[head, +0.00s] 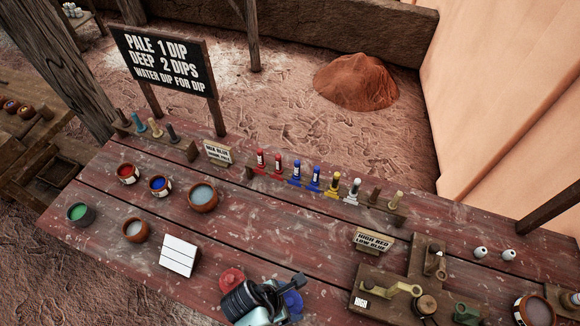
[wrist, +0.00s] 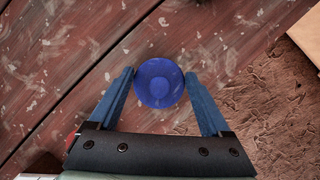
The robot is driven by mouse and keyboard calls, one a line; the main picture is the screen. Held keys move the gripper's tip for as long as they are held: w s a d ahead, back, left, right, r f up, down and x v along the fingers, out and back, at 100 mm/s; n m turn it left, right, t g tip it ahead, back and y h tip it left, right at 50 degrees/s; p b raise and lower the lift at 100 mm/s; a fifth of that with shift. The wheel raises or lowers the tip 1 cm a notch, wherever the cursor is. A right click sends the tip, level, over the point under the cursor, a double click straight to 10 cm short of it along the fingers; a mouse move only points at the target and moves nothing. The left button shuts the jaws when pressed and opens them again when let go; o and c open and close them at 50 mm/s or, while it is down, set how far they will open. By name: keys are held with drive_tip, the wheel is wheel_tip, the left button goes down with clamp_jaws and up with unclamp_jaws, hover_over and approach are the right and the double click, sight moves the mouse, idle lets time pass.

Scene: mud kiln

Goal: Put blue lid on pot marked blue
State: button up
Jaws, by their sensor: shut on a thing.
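The blue lid (wrist: 160,83) is a round disc with a raised middle, held between the fingertips of my gripper (wrist: 160,85) in the wrist view. In the head view the blue lid (head: 294,304) is partly hidden by my gripper (head: 286,294), near the table's front edge. How high it is above the boards I cannot tell. The pot marked blue (head: 160,193) is brown with a pale label and shows blue inside. It stands open at the left of the table, well away from my gripper.
A red lid (head: 232,277) lies left of my gripper. A red-filled pot (head: 128,180), a green-filled pot (head: 80,219) and bowls (head: 203,206) stand around the blue pot. Racks of coloured pieces (head: 325,193) line the back.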

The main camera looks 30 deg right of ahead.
drive_tip(key=shift+f, duration=0.7)
idle(1.0)
drive_tip(key=o, duration=1.1)
drive_tip(key=shift+o, duration=0.2)
drive_tip(key=shift+r, duration=0.15)
wheel_tip(320, 180, up, 7)
drive_tip(key=p, duration=0.8)
drive_tip(key=shift+r, duration=0.2)
drive_tip(key=shift+f, duration=0.1)
